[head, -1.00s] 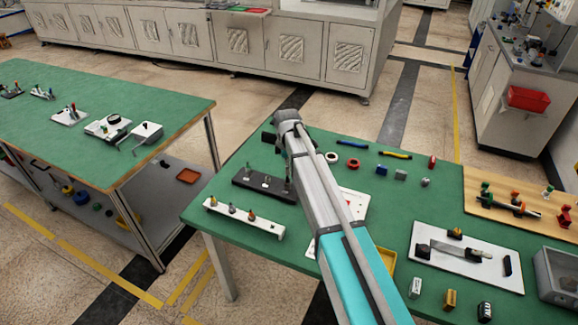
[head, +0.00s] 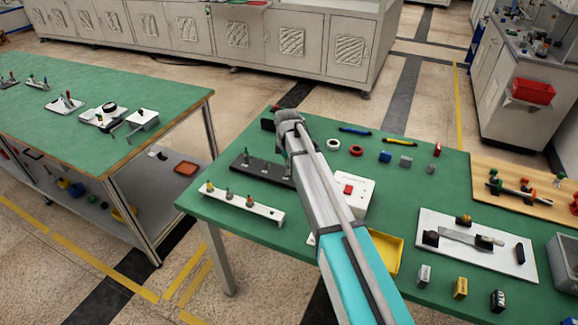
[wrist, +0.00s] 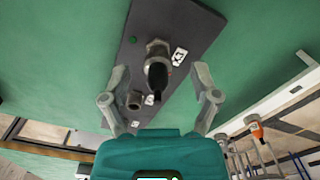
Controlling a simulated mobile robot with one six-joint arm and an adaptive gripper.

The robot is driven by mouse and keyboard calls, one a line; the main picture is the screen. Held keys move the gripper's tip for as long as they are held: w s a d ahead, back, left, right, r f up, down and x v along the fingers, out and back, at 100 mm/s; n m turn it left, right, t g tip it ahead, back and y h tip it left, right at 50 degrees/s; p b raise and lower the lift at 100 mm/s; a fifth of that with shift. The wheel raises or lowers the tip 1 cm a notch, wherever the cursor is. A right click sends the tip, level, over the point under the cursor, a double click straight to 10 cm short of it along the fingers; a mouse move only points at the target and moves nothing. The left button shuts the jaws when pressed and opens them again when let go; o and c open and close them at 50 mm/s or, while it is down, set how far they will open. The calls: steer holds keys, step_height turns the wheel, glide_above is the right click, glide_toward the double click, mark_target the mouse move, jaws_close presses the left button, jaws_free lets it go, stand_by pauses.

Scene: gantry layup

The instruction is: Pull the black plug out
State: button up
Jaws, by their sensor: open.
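The black plug (wrist: 157,76) sits in a round metal socket (wrist: 156,49) on a dark board (wrist: 180,20) in the wrist view. My gripper (wrist: 159,76) is open, one finger on each side of the plug, with gaps between both fingers and it. A second, smaller metal fitting (wrist: 134,100) stands on the same board near the left finger. The dark board also shows in the head view (head: 250,170), left of my arm.
A white rail with several coloured-tipped pegs (head: 240,206) stands in front of the dark board. A white box with a red square (head: 355,200) and a yellow tray (head: 388,250) lie right of my arm. Small parts, including a red ring (head: 356,151), lie behind.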

steer(key=shift+f, duration=0.4)
jaws_close()
stand_by(0.6)
